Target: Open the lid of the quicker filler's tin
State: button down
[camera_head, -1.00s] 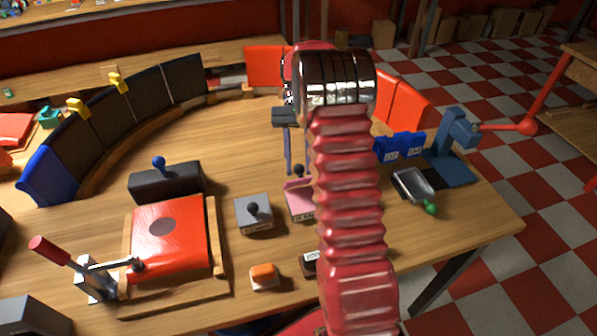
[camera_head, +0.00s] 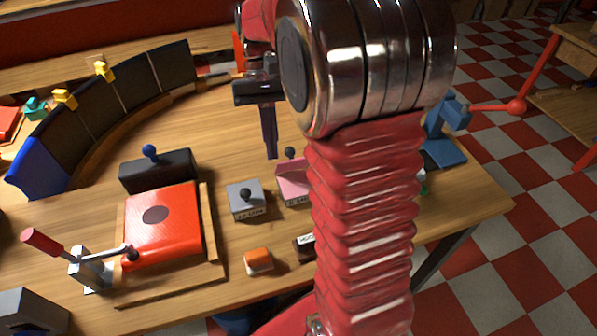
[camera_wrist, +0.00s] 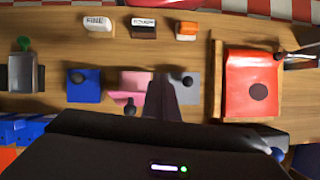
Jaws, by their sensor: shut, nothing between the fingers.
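A grey tin (camera_head: 246,200) with a black knob on its lid stands on the bench; its front label is too small to read. A pink tin (camera_head: 295,191) stands to its right; its lid looks tipped up at the far side, with the knob standing high. The wrist view shows the grey tin (camera_wrist: 187,90), the pink tin (camera_wrist: 135,82) and a blue tin (camera_wrist: 85,86) with its knob; my arm hides the blue one in the head view. My gripper (camera_head: 271,155) is shut and empty, above the bench behind the grey and pink tins. Its fingers (camera_wrist: 166,85) overlap the gap between them in the wrist view.
A red-topped press board (camera_head: 160,225) with a lever stands left of the tins. A black block with blue knob (camera_head: 155,172) is behind it. An orange-topped block (camera_head: 259,261) and small labelled blocks (camera_wrist: 97,24) lie in front. Curved dark panels (camera_head: 130,85) border the back left.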

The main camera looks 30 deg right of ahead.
jog(key=s+a+r+n+t+h, duration=0.2)
jog(key=s+a+r+n+t, duration=0.1)
jog(key=s+a+t, duration=0.6)
jog(key=shift+s+a+r+n+t, duration=0.2)
jog(key=shift+s+a+n+t, duration=0.35)
jog(key=shift+s, duration=1.1)
jog(key=shift+d, duration=0.15)
